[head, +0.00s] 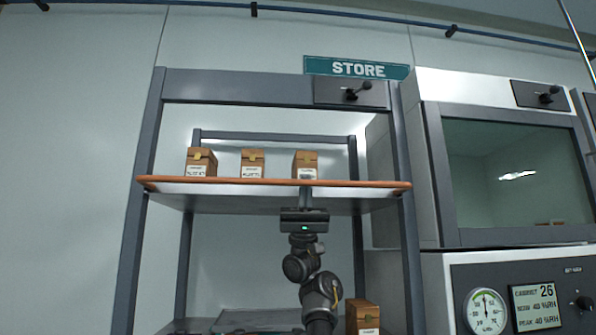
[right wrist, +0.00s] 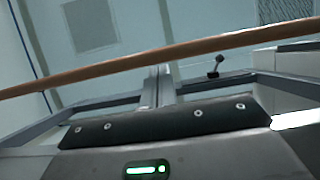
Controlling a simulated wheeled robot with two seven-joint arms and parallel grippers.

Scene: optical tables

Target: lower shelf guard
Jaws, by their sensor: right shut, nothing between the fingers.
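The shelf guard looks to be the long orange-brown bar (head: 240,181) along the front edge of the shelf, level across the rack in the head view. In the right wrist view the bar (right wrist: 90,72) crosses slantwise past the fingertips. My right gripper (head: 305,192) points up from below, its fingers together and empty at the bar, right of its middle. It also shows in the right wrist view (right wrist: 159,76). Whether the fingers touch the bar I cannot tell. A black lever (head: 357,91) is on the rack's top beam. My left gripper is out of view.
Several brown packages (head: 252,163) stand on the shelf behind the bar, one close behind my right gripper. Another package (head: 362,315) is lower right. Grey rack posts (head: 137,230) bound the bay. A cabinet (head: 510,180) stands to the right.

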